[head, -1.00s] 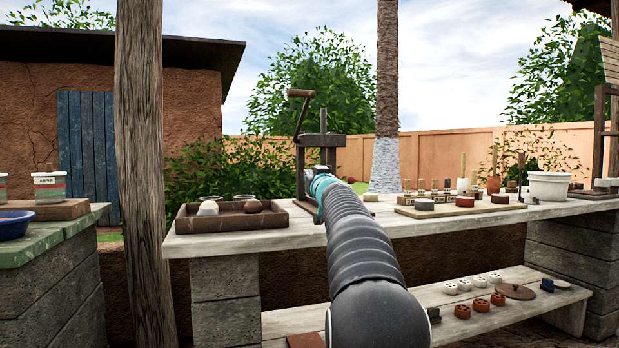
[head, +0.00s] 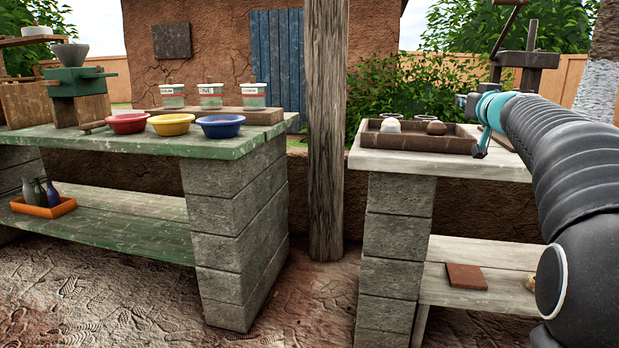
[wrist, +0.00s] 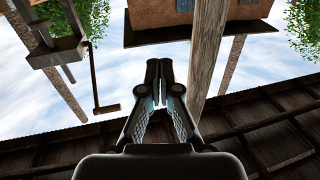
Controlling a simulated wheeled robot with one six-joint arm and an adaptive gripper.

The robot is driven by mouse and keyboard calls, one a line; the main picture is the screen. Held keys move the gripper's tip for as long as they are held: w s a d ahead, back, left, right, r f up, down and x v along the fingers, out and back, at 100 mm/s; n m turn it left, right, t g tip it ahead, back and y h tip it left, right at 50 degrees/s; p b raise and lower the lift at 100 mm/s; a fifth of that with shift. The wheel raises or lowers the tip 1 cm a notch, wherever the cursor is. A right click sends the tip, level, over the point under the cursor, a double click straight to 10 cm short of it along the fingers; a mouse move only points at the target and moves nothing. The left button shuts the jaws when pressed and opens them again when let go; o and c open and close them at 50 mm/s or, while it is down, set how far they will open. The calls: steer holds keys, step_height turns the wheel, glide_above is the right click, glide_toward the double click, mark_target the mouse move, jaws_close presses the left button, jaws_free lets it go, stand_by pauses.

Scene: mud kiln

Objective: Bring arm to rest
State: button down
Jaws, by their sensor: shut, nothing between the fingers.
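My arm (head: 566,160) reaches in from the right side of the head view, over the end of the pale workbench (head: 440,165). My gripper (wrist: 158,82) shows in the wrist view with its two fingers together, shut and empty, against the sky. In the head view the gripper is mostly hidden beyond the teal band of my wrist. No object is touching the fingers in the wrist view.
A wooden post (head: 326,130) stands between the pale bench and a green bench (head: 120,142). Red (head: 127,124), yellow (head: 170,126) and blue (head: 221,128) bowls sit on the green bench. A brown tray (head: 455,143) lies near my wrist. The dirt floor in front is clear.

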steer(key=s+a+f+n+g+y+p, duration=0.15)
steer(key=s+a+f+g, duration=0.35)
steer(key=s+a, duration=0.55)
steer(key=s+a+f+n+g+y+p, duration=0.1)
steer(key=s+a+f+g+y+p, duration=0.15)
steer(key=s+a+f, duration=0.6)
steer(key=s+a+f+m+g+h+p, duration=0.1)
steer(key=s+f+g+p, duration=0.1)
steer(key=s+f, duration=0.4)
steer(key=s+a+f+m+g+h+p, duration=0.1)
steer(key=s+f, duration=0.6)
steer(key=s, duration=1)
steer(key=shift+s+a+f+g+h+p, duration=0.2)
steer(key=shift+s+a+g+h+p, duration=0.2)
steer(key=shift+g+h, duration=0.5)
steer(key=shift+w, duration=0.1)
